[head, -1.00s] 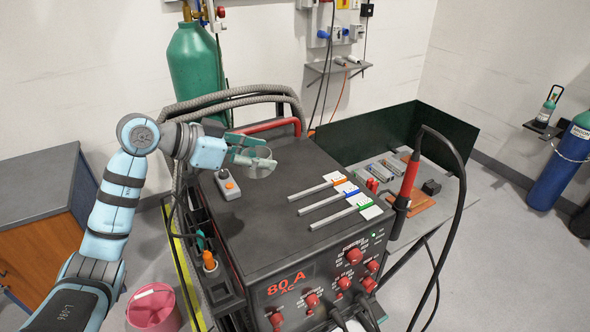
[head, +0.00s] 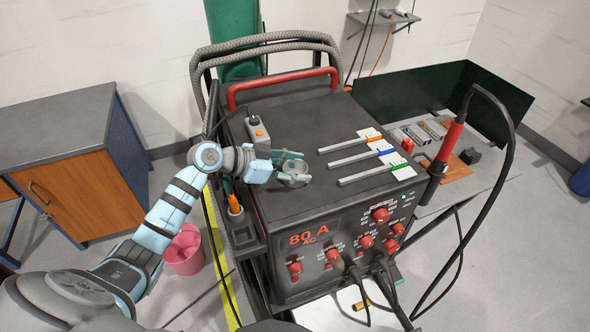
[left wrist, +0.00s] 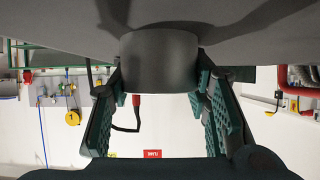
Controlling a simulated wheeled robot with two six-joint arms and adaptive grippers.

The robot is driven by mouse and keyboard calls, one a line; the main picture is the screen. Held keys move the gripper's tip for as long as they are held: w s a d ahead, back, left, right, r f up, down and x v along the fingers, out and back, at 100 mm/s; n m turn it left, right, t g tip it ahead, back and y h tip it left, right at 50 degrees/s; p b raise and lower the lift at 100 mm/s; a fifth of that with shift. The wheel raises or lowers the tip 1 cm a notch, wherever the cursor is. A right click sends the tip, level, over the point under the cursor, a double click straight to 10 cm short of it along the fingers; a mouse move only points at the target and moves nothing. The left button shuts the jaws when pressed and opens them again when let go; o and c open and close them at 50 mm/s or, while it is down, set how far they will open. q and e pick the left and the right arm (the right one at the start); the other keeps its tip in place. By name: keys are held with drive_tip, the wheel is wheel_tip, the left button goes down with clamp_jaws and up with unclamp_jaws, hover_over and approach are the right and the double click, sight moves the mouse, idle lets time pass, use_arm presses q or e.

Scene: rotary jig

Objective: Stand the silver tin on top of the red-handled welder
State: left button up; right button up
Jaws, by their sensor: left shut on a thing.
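The silver tin (head: 296,168) is between the fingers of my left gripper (head: 291,171), over the left part of the welder's dark top. In the left wrist view the tin (left wrist: 160,62) is a grey cylinder between the two green finger pads, with the welder's top (left wrist: 230,58) inverted above it. The tin looks upright and touching or very close to that top; I cannot tell which. The welder (head: 330,215) is a dark box with a red handle (head: 282,76) along its back edge. My right gripper is not in view.
Several grey bars with coloured tags (head: 365,155) lie to the right. A red torch (head: 450,140) stands at the right side. The top's back middle is clear.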

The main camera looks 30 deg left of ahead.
use_arm(q)
drive_tip(key=shift+s+f, duration=0.1)
drive_tip(key=shift+s, duration=0.1)
drive_tip(key=o, duration=0.9)
drive_tip(key=shift+s, duration=0.3)
drive_tip(key=shift+o, duration=1.3)
drive_tip(key=shift+s+a+r, duration=0.1)
drive_tip(key=shift+s+r, duration=0.2)
drive_tip(key=shift+r, duration=0.05)
drive_tip(key=shift+w+a+f, duration=0.1)
drive_tip(key=shift+w, duration=0.1)
drive_tip(key=shift+s+a+r, duration=0.2)
drive_tip(key=v, duration=1)
drive_tip(key=shift+s+f, duration=0.1)
drive_tip(key=shift+s, duration=0.1)
drive_tip(key=shift+s+a+r, duration=0.2)
drive_tip(key=shift+r, duration=0.2)
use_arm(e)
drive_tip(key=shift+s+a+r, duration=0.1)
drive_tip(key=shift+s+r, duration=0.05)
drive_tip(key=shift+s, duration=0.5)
